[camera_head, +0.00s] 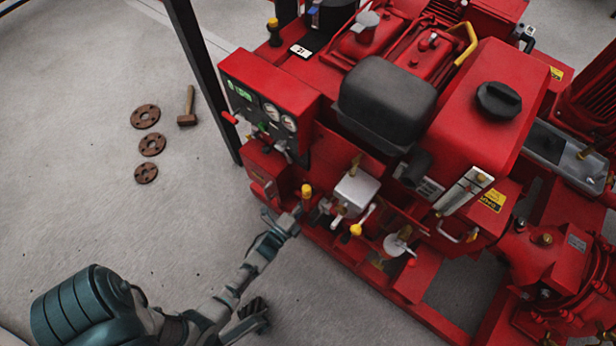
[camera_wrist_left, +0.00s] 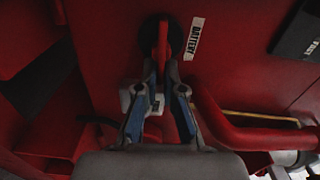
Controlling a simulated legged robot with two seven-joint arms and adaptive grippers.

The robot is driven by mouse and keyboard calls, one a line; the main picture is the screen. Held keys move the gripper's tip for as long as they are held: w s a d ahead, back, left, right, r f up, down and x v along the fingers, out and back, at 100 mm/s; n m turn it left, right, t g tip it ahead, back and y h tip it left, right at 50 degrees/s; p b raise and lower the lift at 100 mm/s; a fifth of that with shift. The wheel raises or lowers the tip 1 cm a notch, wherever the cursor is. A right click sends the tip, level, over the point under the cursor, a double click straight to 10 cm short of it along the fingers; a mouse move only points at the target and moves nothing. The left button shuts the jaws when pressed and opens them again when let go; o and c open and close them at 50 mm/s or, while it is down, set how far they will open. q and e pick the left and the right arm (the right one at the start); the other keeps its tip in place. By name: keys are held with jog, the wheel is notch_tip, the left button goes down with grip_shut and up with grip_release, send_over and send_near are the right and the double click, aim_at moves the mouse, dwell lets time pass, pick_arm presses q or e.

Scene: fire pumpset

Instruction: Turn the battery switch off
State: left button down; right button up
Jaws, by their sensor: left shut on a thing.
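The battery switch (camera_wrist_left: 162,40) has a red handle on a round black base, mounted on a red panel beside a white "BATTERY" label (camera_wrist_left: 193,38). My left gripper (camera_wrist_left: 162,74) is shut on the red handle, with one finger on each side of it. The handle points along the gripper, down from the base in the left wrist view. In the head view my left gripper (camera_head: 290,222) reaches the near side of the red pumpset (camera_head: 270,205), where the switch itself is hidden.
The control panel (camera_head: 270,97) with gauges stands above the gripper. A yellow-tipped lever (camera_head: 356,229) and a yellow knob (camera_head: 307,190) are close by. A red pipe (camera_wrist_left: 240,132) runs right of the fingers. Rusty flanges (camera_head: 152,144) and a hammer (camera_head: 188,107) lie on open floor.

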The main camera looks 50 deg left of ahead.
pick_arm(q)
jog(key=shift+d+f+m, duration=0.35)
jog(key=shift+f+m, duration=0.1)
jog(key=shift+m, duration=0.15)
jog(key=c, duration=1.4)
grip_release()
jog(key=shift+c, duration=0.2)
jog(key=shift+o, duration=0.7)
jog(key=shift+r, duration=0.15)
jog(key=shift+a, duration=0.1)
jog(key=v, duration=1.2)
